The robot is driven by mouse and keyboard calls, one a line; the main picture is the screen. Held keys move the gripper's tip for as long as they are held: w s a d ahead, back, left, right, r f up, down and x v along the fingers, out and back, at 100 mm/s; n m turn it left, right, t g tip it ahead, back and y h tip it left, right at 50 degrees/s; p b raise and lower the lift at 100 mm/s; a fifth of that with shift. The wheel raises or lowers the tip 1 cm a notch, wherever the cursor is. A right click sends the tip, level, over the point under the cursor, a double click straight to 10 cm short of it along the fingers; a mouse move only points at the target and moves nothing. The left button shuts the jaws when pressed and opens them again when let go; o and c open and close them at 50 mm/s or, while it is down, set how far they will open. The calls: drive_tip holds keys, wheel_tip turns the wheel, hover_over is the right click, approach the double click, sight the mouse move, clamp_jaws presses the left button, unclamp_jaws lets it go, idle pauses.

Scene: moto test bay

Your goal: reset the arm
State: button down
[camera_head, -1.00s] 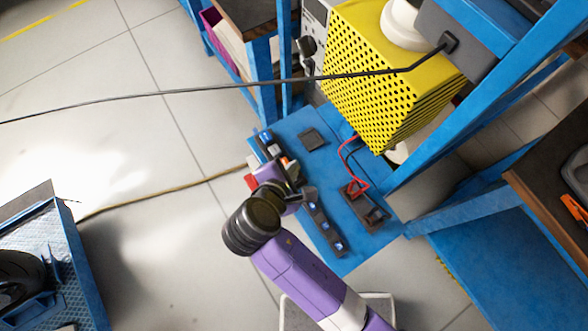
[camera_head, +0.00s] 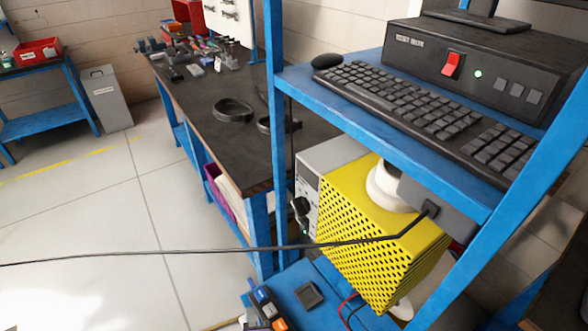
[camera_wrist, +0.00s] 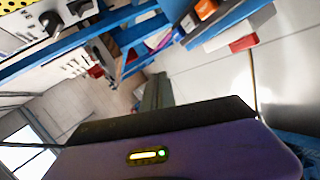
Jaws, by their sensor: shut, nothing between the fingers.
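My gripper (camera_wrist: 157,90) shows in the wrist view as a narrow grey shape beyond a dark edge and my purple housing, which has a small lit strip. Its fingers are together with nothing between them. It points over pale floor, apart from the blue frame. In the head view my arm and gripper are out of the picture.
A blue rack holds a keyboard (camera_head: 430,112), a black box with a red switch (camera_head: 451,65) and a yellow perforated unit (camera_head: 370,235). A black cable (camera_head: 150,254) crosses the view. A dark workbench (camera_head: 215,125) stands behind. Floor at left is open.

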drive_tip(key=s+d+r+m+t+h+b, duration=0.1)
drive_tip(key=s+d+r+m, duration=0.3)
drive_tip(key=s+d+m, duration=0.5)
drive_tip(key=s+d+r+m+t+h+b, duration=0.2)
drive_tip(key=s+d+r+m, duration=0.2)
drive_tip(key=s+d+m, duration=0.6)
drive_tip(key=s+d, duration=0.6)
drive_tip(key=d, duration=0.3)
drive_tip(key=shift+s+d+t+b, duration=0.25)
drive_tip(key=shift+d+t+b, duration=0.05)
drive_tip(key=shift+d+t, duration=0.1)
drive_tip(key=shift+a+r, duration=0.1)
drive_tip(key=shift+a, duration=0.05)
